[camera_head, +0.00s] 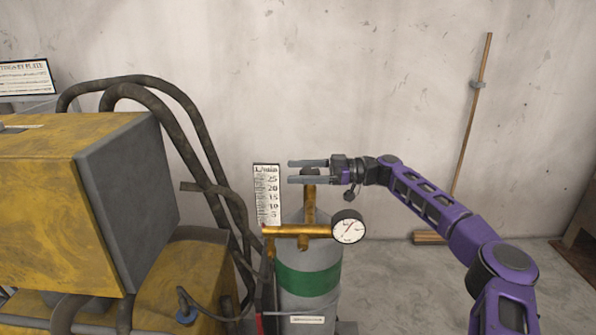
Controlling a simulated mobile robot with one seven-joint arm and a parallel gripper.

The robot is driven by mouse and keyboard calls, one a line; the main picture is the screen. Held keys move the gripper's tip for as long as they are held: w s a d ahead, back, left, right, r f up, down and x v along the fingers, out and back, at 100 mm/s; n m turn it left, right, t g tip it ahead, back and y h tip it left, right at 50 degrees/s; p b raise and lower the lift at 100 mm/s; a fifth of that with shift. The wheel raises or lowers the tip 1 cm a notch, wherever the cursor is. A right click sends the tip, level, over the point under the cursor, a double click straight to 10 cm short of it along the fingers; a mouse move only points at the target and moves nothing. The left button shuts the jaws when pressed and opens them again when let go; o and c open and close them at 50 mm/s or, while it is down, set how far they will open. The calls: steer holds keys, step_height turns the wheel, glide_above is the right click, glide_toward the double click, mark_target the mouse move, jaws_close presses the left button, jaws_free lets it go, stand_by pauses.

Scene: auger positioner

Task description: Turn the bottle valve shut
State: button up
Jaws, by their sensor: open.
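A grey gas bottle (311,256) with a green band stands upright at the centre of the head view. A brass valve and regulator assembly (307,231) sits on its top, with a round dark knob (310,171) at the upper end, partly hidden by my gripper. A round pressure gauge (348,228) is on the right of the brass crosspiece. My gripper (291,171) is open and points left, its two fingers level with the knob. In the picture the fingers overlap the knob; I cannot tell whether they touch it.
A flow scale (267,195) stands just left of the valve. Dark hoses (194,150) and a yellow machine with a grey box (130,190) fill the left. A broom (466,135) leans on the back wall. Floor at right is largely clear.

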steer(key=shift+a, duration=0.15)
steer(key=shift+c, duration=0.3)
steer(key=c, duration=1.3)
steer(key=shift+f+b, duration=0.1)
steer(key=shift+b, duration=0.25)
steer(key=shift+f+m+t+b, duration=0.1)
steer(key=shift+m+t+b, duration=0.25)
steer(key=shift+t, duration=0.15)
steer(key=shift+w+d+m+t+h+b, duration=0.1)
steer(key=shift+w+m+t+h+b, duration=0.35)
steer(key=shift+m+t+b, duration=1.05)
steer(key=shift+w+d+m+t+h+b, duration=0.15)
steer(key=shift+m+t+h+b, duration=0.8)
steer(key=shift+t, duration=1)
steer(key=shift+w+d+m+t+h+b, duration=0.1)
steer(key=shift+w+m+t+h+b, duration=0.15)
steer(key=shift+m+t+b, duration=1.1)
steer(key=shift+w+n+t, duration=0.1)
steer(key=shift+n+t, duration=0.15)
steer(key=shift+t, duration=0.25)
